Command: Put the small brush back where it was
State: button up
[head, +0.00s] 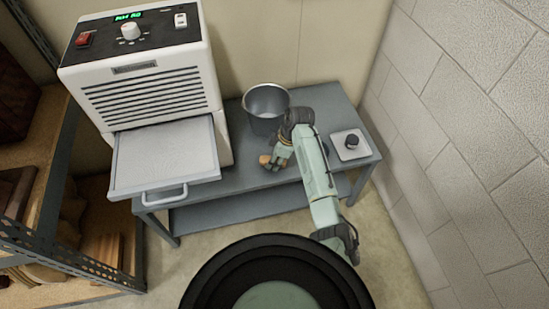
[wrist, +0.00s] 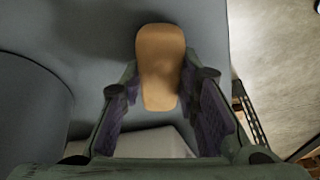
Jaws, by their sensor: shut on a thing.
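The small brush shows as a tan, rounded wooden piece (wrist: 160,55) between the fingers in the wrist view; its bristles are not visible. In the head view a small tan part of it (head: 265,160) shows beside my gripper (head: 277,172). My gripper (wrist: 160,85) is shut on the brush. It is over the front part of the grey table (head: 240,184), in front of the metal bucket (head: 265,108). I cannot tell whether the brush touches the table top.
A white machine (head: 150,90) with its drawer (head: 165,158) pulled out stands on the left. A small white tray (head: 359,153) with a dark knob-like thing (head: 351,142) is at the table's right end. A block wall (head: 460,130) bounds the right, shelving (head: 65,265) the left.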

jog(key=shift+f, duration=0.1)
jog(key=o, duration=0.6)
jog(key=shift+f, duration=0.1)
jog(key=o, duration=0.5)
jog(key=b+v, duration=0.2)
jog(key=v, duration=1)
jog(key=shift+r, duration=0.2)
